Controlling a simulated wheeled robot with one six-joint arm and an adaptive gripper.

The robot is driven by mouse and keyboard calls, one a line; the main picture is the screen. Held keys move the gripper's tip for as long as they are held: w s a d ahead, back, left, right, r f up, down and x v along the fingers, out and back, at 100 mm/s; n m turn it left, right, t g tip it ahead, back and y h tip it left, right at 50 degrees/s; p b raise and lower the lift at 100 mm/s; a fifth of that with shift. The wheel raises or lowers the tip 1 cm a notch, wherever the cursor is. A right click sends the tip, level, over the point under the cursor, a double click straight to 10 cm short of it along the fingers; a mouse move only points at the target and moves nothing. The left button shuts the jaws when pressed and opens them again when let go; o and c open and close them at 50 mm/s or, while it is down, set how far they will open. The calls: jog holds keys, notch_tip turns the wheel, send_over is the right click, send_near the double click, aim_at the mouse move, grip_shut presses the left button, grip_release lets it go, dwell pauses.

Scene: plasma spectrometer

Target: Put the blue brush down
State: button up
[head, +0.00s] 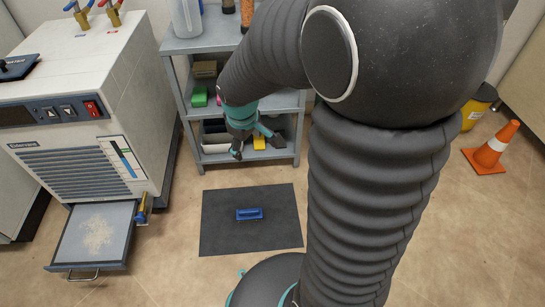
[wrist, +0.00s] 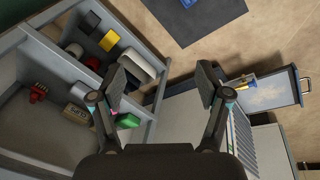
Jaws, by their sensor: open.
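The blue brush (head: 249,214) lies on the dark mat (head: 222,236) on the floor, near the mat's middle. Part of something blue, which looks like the brush (wrist: 188,2), shows at the top edge of the wrist view on the mat (wrist: 228,14). My gripper (head: 256,143) is open and empty, in front of the grey shelf and apart from the brush. In the wrist view its two spread fingers (wrist: 163,84) have nothing held between them.
The grey shelf (head: 240,102) holds green and yellow items. At left, a white machine (head: 95,105) has an open low drawer (head: 73,250) with pale debris. An orange cone (head: 487,150) stands at right. Floor around the mat is mostly clear.

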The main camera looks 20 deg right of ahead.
jog(key=s+r+m+t, duration=0.1)
jog(key=s+r+m, duration=0.2)
jog(key=s+r, duration=0.3)
jog(key=s+r+m+t+y, duration=0.1)
jog(key=s+r+m, duration=0.2)
jog(key=s+r, duration=0.4)
jog(key=s, duration=0.5)
jog(key=shift+s+a+r+t, duration=0.25)
jog(key=shift+a+r+t, duration=0.05)
jog(key=shift+a+t, duration=0.1)
jog(key=shift+r, duration=0.1)
notch_tip(320, 180, up, 6)
jog(key=p, duration=0.6)
